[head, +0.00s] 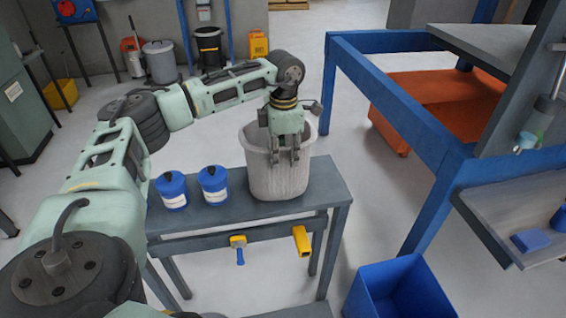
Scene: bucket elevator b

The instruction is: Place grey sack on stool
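A pale grey, ribbed, open-topped container that looks like the grey sack (277,181) stands upright on the right part of a dark grey bench (333,184). My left gripper (285,157) points down at the sack's near upper side. Its two fingers show apart, with a gap between them, in front of the sack's wall. Whether they touch it I cannot tell. The gripper and wrist hide part of the sack's rim. I see nothing clearly recognisable as a separate stool. My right gripper is not in view.
Two blue lidded tubs (172,191) (213,184) stand left of the sack. Yellow-handled tools (302,241) hang on the bench front. A blue bin (398,290) stands at lower right, below a blue frame (425,140). Open floor (350,190) lies between bench and frame.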

